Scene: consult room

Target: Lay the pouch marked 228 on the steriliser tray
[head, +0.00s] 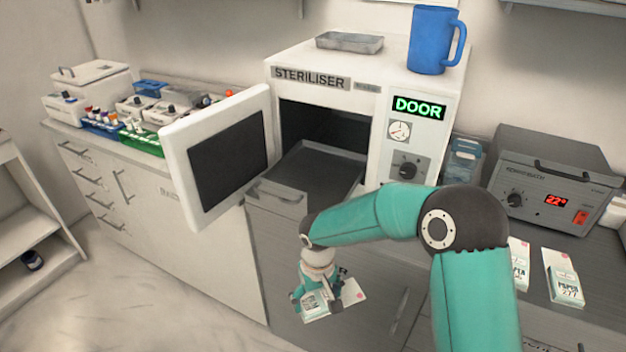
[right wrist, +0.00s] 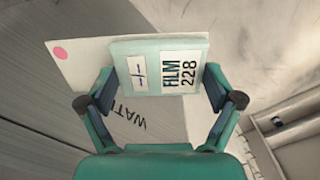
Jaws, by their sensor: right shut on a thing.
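The pouch marked 228 (right wrist: 160,65) is a flat white and pale green packet with a pink dot, labelled FILM 228 in the right wrist view. My right gripper (head: 322,299) is shut on it and holds it low in front of the cabinet below the steriliser; the pouch also shows in the head view (head: 352,292). The steriliser (head: 368,98) is a white box with its door (head: 222,155) swung open to the left and a green DOOR sign. The grey steriliser tray (head: 312,172) juts out of the dark opening, up and behind my gripper. Its surface looks bare. My left gripper is out of view.
Two pouches, one marked 277 (head: 562,280), lie on the right counter before a grey heated unit (head: 550,178). A blue mug (head: 432,40) and metal dish (head: 349,42) stand on the steriliser. Tube racks (head: 140,138) and small boxes fill the left counter.

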